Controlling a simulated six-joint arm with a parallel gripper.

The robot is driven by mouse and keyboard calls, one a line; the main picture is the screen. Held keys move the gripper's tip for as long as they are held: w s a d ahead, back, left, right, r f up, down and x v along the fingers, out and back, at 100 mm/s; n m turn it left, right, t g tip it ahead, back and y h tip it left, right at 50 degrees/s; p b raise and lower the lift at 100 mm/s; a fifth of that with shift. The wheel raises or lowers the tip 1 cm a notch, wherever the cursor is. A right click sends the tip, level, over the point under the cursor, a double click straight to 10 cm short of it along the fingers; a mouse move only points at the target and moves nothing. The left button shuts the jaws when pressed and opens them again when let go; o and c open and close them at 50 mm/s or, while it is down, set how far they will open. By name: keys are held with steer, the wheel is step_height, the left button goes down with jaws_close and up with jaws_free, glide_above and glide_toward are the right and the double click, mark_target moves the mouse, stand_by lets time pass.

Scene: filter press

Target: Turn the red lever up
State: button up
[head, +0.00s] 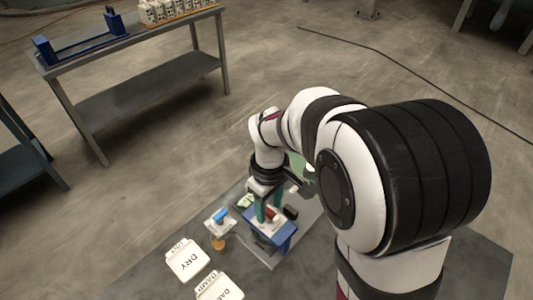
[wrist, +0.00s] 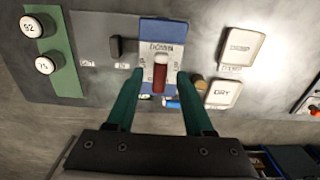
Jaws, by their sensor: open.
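The red lever (wrist: 160,77) with a pale end sits on a white plate on a blue block (wrist: 163,30) in the wrist view. A label reading DOWN is beside the lever's pale end. In the head view the red lever (head: 271,214) is partly hidden by my gripper (head: 266,211). My gripper (wrist: 160,75) is open, pointing down, with one teal finger on each side of the lever. Narrow gaps show between the fingers and the lever, and no contact is visible.
A black lever (wrist: 122,46) stands close beside the blue block. A blue cylinder (head: 220,215) rests on a small stand nearby. A green strip with round white weights (wrist: 32,26) lies beyond the black lever.

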steer(key=shift+f, duration=0.25)
steer(key=shift+c, duration=0.3)
jaws_close()
